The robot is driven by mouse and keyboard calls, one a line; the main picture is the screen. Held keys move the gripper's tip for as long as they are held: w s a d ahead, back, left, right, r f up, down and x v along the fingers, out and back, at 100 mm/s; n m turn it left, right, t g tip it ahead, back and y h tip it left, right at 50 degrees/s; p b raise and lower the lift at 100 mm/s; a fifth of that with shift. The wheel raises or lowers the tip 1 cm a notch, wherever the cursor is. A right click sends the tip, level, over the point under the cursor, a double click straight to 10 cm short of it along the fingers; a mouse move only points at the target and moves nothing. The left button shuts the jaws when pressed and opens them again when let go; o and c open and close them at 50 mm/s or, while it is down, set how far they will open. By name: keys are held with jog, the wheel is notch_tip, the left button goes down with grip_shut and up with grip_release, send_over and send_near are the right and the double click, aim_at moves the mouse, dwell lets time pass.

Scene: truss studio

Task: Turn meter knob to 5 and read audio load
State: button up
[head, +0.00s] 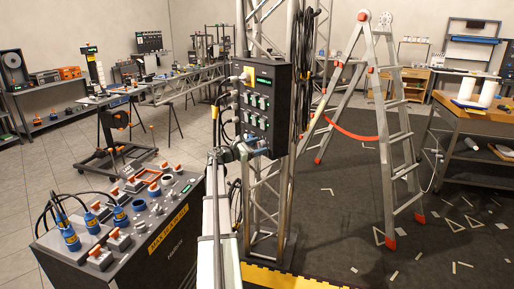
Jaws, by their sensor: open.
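A black panel box (262,105) is fixed to the upright truss in the head view. It has a small green-lit display (264,82) near its top and several pale green-grey switches or knobs in rows below. Plugs and cables enter its left side. The display text is too small to read, and I cannot tell which control is the meter knob. My gripper (246,149) is at the box's lower left edge, at the end of my pale arm. It is open, and nothing shows held in it. I cannot tell whether it touches the box.
A dark console (130,255) with blue connectors, orange-topped controls and a yellow label stands at lower left. A stepladder (388,130) stands right of the truss (268,205). Workbenches line the sides. Pale scraps litter the dark floor at right. Black cables hang beside the box.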

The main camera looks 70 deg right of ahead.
jog(key=shift+c, duration=0.4)
jog(key=c, duration=1)
jog(key=shift+m, duration=0.4)
jog(key=shift+r+m+t, duration=0.1)
jog(key=shift+m+t, duration=0.2)
jog(key=shift+m, duration=3.3)
jog(key=shift+r+m+t, duration=0.1)
jog(key=shift+m+t, duration=0.2)
jog(key=shift+m, duration=3.3)
